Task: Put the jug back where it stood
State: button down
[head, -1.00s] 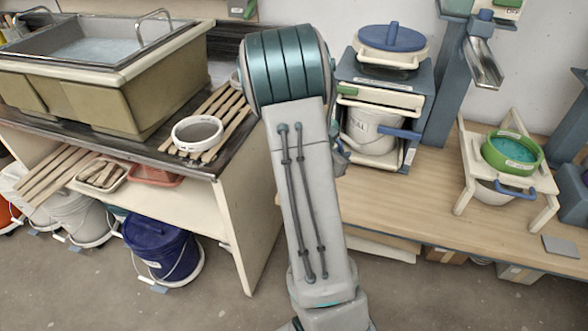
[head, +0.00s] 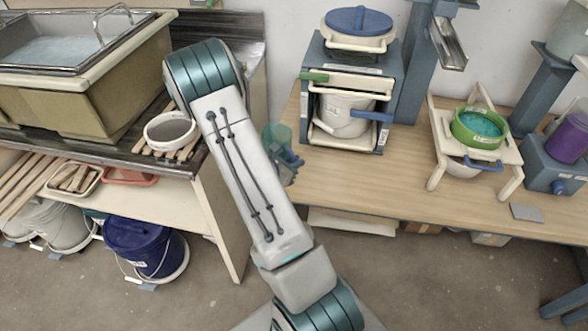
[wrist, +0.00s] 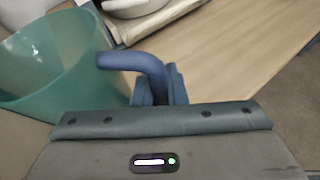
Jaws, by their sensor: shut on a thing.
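The jug is a translucent teal vessel (wrist: 50,62) with a curved blue handle (wrist: 135,62), filling the left of the wrist view. My gripper (wrist: 160,88) is shut on the handle, at the bottom middle of that view. In the head view the jug (head: 279,136) shows partly behind my forearm, with my gripper (head: 288,160) just below it. The jug is held near the left end of the wooden bench (head: 350,185). Its base is hidden in both views, so I cannot tell whether it touches anything.
A blue-grey stand with a white bucket (head: 343,116) is on the bench, right of the jug. Further right is a cream stand with a green bowl (head: 480,128). The bench front between them is clear. Left are a sink (head: 95,95) and white bowl (head: 168,131) on slats.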

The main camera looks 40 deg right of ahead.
jog(key=shift+f+p, duration=0.3)
jog(key=shift+f, duration=1.75)
jog(key=shift+f, duration=0.15)
jog(key=c, duration=1.5)
grip_release()
jog(key=shift+o, duration=0.2)
